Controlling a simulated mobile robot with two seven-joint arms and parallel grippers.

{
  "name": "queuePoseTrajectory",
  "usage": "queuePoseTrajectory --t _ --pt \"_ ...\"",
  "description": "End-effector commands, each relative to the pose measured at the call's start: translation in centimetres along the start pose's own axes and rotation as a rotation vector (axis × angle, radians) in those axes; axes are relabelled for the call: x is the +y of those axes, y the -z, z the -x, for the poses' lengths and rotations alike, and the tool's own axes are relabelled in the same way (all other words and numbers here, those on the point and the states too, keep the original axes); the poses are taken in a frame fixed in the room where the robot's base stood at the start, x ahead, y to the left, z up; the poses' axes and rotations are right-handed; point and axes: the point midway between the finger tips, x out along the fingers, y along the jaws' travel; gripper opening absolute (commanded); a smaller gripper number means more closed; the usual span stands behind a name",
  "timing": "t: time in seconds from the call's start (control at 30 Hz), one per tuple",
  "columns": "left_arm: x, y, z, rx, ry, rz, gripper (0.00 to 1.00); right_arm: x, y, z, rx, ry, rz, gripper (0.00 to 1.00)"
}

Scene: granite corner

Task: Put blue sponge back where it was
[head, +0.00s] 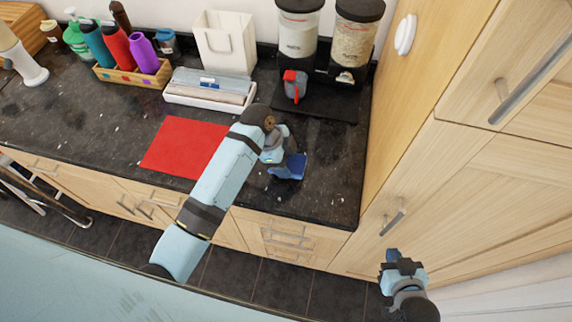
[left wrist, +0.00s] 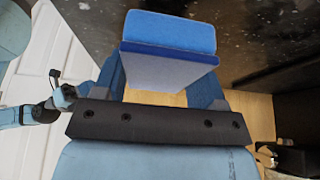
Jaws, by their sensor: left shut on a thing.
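The blue sponge (left wrist: 168,30) is held between the two fingers of my left gripper (left wrist: 165,75) in the left wrist view. It has a brighter blue layer and a paler face. In the head view, my left gripper (head: 283,160) is over the right part of the dark counter near its front edge, with the sponge (head: 292,168) partly hidden by the wrist. I cannot tell whether the sponge touches the counter. My right gripper (head: 393,262) is low at the right, in front of the wooden cabinets, apart from the counter; its finger gap is unclear.
A red mat (head: 182,148) lies on the counter left of my left gripper. Behind are a white tray (head: 208,98), a white bag-like holder (head: 225,42), a bottle crate (head: 128,77) and two dispensers (head: 297,35). A tall wooden cabinet (head: 403,90) bounds the counter's right side.

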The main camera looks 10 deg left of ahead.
Motion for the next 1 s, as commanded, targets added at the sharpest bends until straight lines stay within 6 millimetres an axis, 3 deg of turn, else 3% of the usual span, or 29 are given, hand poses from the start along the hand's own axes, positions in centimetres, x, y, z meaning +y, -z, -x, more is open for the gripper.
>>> queuePoseTrajectory --t 0.23,0.43,0.47,0.57,0.87,1.0 --pt "0.1 -1.2 -2.9 0.001 -0.002 0.003 0.46 -0.2 0.3 0.0 -0.002 -0.003 -0.022 0.00" --pt "0.0 -1.4 -3.2 0.000 0.000 0.001 0.46 -0.1 0.1 -0.3 -0.006 -0.005 -0.023 0.00" --pt "0.0 -1.4 -3.3 0.000 -0.001 0.001 0.67 -0.1 0.0 -0.3 -0.007 -0.005 -0.022 0.00" --pt "0.0 -1.4 -3.2 0.000 -0.001 0.001 0.90 0.0 -0.1 -0.3 -0.008 -0.005 -0.020 0.00" --pt "0.0 -1.4 -3.1 0.000 0.000 0.001 0.91 0.0 0.1 -0.2 -0.004 -0.005 -0.017 0.00" --pt "-0.1 -1.4 -1.8 -0.002 0.003 -0.001 0.91 -0.1 0.2 -0.2 0.002 -0.003 -0.012 0.00"
